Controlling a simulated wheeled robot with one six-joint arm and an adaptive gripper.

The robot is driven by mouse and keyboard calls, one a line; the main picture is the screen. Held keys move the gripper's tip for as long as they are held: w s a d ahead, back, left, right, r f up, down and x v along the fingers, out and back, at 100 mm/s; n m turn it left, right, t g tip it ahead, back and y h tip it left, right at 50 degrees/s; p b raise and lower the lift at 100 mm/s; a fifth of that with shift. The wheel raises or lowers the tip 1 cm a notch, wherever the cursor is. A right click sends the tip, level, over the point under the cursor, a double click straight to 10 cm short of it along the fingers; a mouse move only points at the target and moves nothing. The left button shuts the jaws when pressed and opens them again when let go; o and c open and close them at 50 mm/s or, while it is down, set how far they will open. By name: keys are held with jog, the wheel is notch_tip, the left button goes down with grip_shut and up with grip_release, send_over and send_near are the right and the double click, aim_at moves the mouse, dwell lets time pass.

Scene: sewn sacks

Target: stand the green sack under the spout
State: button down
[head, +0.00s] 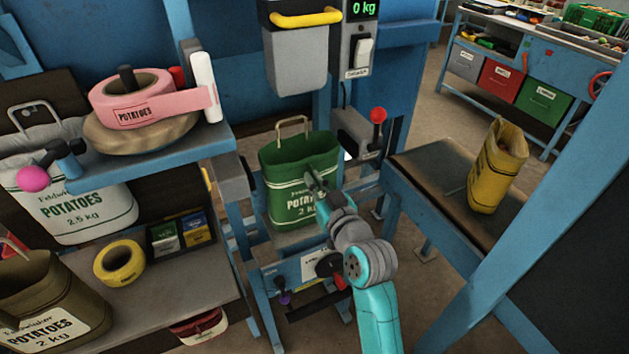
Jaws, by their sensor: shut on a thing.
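The green sack (282,190) stands upright with its mouth open and its looped handle up, in the middle of the head view. It is on or just above a small grey platform (297,240), below the grey spout box (296,62) with a yellow bar on its front. I cannot tell whether its base touches the platform. My gripper (317,184) is at the sack's front right side and is shut on it. The fingertips are small here, and the arm hides the sack's lower right part. The scale display (364,8) above right reads 0 kg.
A lever with a red knob (378,115) stands right of the sack. A yellow sack (497,170) stands on the dark bench (432,178) at right. The left shelf holds a white sack (75,205), an olive sack (45,300) and yellow tape (119,263).

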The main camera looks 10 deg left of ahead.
jog(key=shift+f, duration=0.15)
jog(key=c, duration=1.3)
grip_release()
jog(key=shift+r, duration=0.2)
jog(key=v, duration=1.2)
jog(key=shift+f, duration=0.1)
